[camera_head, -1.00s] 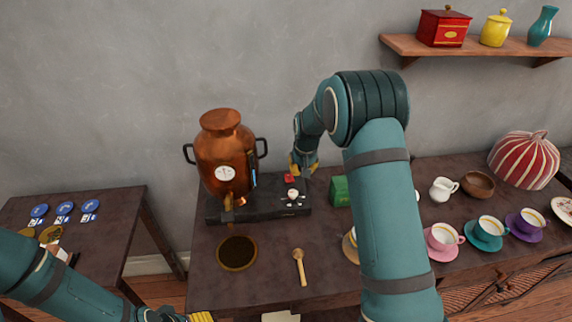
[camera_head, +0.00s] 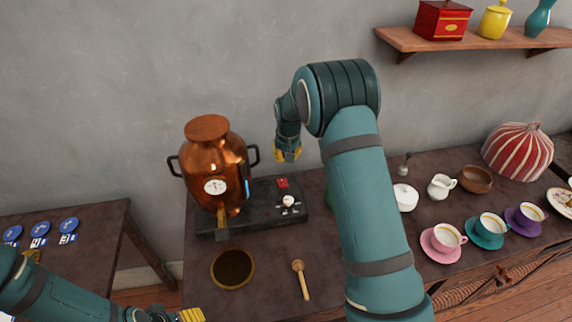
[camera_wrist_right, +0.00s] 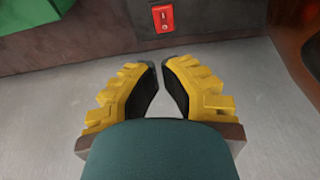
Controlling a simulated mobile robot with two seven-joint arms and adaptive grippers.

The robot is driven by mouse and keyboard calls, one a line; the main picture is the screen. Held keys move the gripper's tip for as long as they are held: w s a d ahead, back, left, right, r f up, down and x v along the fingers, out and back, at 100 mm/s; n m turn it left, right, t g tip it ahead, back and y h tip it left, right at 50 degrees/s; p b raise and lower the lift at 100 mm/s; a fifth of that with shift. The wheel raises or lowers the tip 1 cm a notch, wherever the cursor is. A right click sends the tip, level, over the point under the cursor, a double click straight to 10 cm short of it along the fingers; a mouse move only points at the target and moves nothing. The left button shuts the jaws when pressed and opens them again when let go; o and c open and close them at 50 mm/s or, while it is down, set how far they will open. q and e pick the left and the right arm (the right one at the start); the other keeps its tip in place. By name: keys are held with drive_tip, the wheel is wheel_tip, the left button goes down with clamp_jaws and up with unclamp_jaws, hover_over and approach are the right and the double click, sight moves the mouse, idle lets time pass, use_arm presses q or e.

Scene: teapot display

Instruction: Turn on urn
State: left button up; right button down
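The copper urn (camera_head: 208,160) stands upright at the left of the black base (camera_head: 262,215), with a round dial on its front. A red switch (camera_head: 283,183) sits on the base right of the urn, with a pale knob (camera_head: 289,201) in front of it. The switch also shows in the right wrist view (camera_wrist_right: 163,18). My right gripper (camera_head: 287,153) is above and behind the switch, apart from it. In the wrist view its yellow fingers (camera_wrist_right: 161,64) are nearly together with nothing between them. My left gripper (camera_head: 190,316) is at the bottom edge, mostly cut off.
A round dark mat (camera_head: 233,268) and a wooden spoon (camera_head: 301,280) lie in front of the base. Cups on saucers, a white jug (camera_head: 441,186) and a striped cosy (camera_head: 518,153) stand to the right.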

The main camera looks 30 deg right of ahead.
sight(286, 183)
use_arm(q)
drive_tip(key=shift+s+f+b, duration=0.15)
drive_tip(key=shift+f+b, duration=0.4)
drive_tip(key=shift+f, duration=0.05)
use_arm(e)
drive_tip(key=x, duration=1)
drive_tip(key=shift+s+f, duration=0.3)
drive_tip(key=shift+f, duration=0.2)
use_arm(q)
drive_tip(key=shift+f, duration=0.1)
use_arm(e)
drive_tip(key=shift+s+a+f, duration=0.1)
drive_tip(key=shift+s+f, duration=0.05)
drive_tip(key=shift+f, duration=0.7)
use_arm(q)
drive_tip(key=shift+s+d+f+b, duration=0.1)
drive_tip(key=shift+s+f+b, duration=0.15)
drive_tip(key=shift+f+b, duration=0.4)
use_arm(e)
drive_tip(key=shift+s+f, duration=0.25)
drive_tip(key=shift+f, duration=0.35)
use_arm(q)
drive_tip(key=shift+r, duration=0.2)
use_arm(e)
drive_tip(key=shift+r, duration=0.15)
drive_tip(key=shift+w, duration=0.15)
